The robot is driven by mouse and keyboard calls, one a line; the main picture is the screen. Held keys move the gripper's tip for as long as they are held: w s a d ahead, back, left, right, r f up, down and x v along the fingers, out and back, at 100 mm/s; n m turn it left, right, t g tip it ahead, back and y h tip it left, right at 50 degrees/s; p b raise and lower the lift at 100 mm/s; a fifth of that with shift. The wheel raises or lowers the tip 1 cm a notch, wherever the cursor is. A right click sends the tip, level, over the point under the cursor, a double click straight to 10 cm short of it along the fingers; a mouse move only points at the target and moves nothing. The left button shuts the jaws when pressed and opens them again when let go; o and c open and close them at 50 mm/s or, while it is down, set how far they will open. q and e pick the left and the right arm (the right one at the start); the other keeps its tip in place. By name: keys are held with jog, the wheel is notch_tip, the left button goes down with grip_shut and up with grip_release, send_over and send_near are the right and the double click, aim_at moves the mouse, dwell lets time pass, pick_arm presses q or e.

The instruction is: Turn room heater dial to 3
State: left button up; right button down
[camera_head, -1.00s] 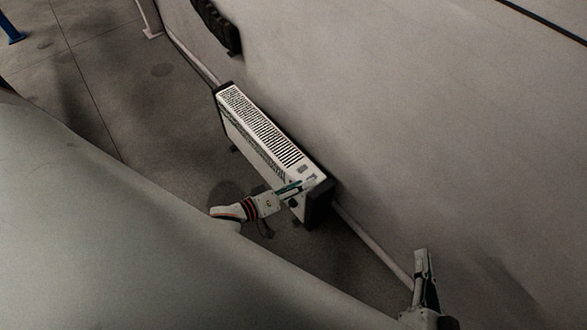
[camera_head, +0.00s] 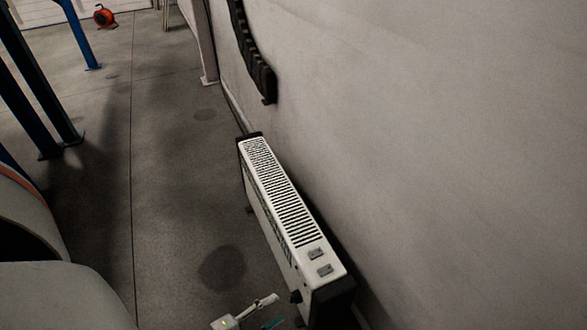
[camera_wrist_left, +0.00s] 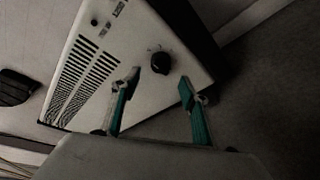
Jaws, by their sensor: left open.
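The room heater (camera_head: 272,192) is a long white box with a slotted top and black ends, standing along the wall. Its black round dial (camera_head: 296,297) is on the front face near the close end. In the left wrist view the dial (camera_wrist_left: 161,62) shows clearly, with faint marks around it too small to read. My left gripper (camera_head: 279,308) is at the bottom edge of the head view, beside the dial end. In the left wrist view, my left gripper (camera_wrist_left: 159,84) is open, its green-backed fingers spread just below the dial. It looks empty. My right gripper is not in view.
Two grey rocker switches (camera_head: 320,262) sit on the heater's top. The wall (camera_head: 430,140) runs close behind it, with a black rack (camera_head: 252,50) higher up. Blue posts (camera_head: 78,35) stand at the left. The floor (camera_head: 180,200) before the heater is clear.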

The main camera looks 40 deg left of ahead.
aim_at(295, 298)
pick_arm(q)
jog(key=b+x, duration=0.1)
jog(key=x, duration=0.5)
jog(key=shift+w, duration=0.3)
jog(key=shift+d+f, duration=0.1)
jog(key=c, duration=1.1)
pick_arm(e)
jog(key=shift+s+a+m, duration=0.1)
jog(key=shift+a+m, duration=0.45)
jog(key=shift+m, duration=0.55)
